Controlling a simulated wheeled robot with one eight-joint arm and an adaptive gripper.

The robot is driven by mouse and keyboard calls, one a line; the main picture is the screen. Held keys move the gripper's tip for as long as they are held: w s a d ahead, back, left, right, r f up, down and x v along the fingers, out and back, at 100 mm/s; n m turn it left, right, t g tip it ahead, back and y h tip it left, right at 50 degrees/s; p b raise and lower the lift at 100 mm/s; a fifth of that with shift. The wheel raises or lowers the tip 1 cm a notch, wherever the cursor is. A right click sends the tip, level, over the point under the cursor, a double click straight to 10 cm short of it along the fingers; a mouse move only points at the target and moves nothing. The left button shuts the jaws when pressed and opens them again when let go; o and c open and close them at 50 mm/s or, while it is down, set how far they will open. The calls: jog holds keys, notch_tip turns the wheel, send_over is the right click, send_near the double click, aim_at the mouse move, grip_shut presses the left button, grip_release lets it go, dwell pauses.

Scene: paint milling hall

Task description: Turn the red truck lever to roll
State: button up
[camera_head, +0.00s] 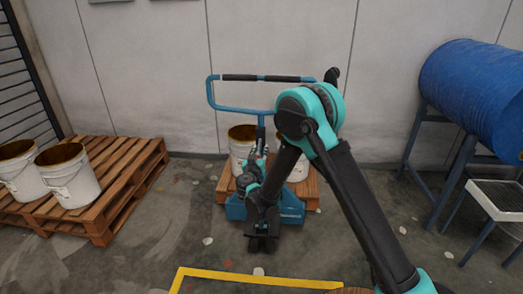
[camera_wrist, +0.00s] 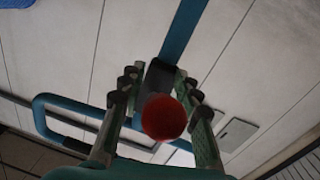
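The blue pallet truck (camera_head: 235,108) stands against the wall, its loop handle raised. In the wrist view its blue shaft (camera_wrist: 182,30) runs up from a dark block (camera_wrist: 157,80). A round red knob (camera_wrist: 163,117), seemingly the end of the red lever, shows in front of that block. My gripper (camera_wrist: 159,82) is open, with one finger on each side of the knob; a gap shows at the left finger, and contact at the right one is unclear.
White buckets (camera_head: 242,145) stand on a wooden pallet (camera_head: 225,187) at the truck. More buckets (camera_head: 68,177) sit on a pallet (camera_head: 117,165) at left. A blue drum (camera_head: 475,90) on a stand is at right. A yellow floor line (camera_head: 225,277) lies in front.

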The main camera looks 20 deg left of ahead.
jog(key=shift+c, duration=0.3)
grip_shut()
jog(key=shift+s+d+r+g+h, duration=0.1)
jog(key=shift+s+r+g+h, duration=0.2)
jog(key=shift+g, duration=0.65)
jog(key=shift+s+r+g+y, duration=0.15)
jog(key=shift+r+g, duration=0.3)
jog(key=shift+g, duration=0.45)
jog(key=shift+s+d+r+g+h, duration=0.1)
jog(key=shift+s+r+g+h, duration=0.2)
jog(key=shift+g, duration=0.65)
jog(key=shift+o, duration=0.3)
grip_release()
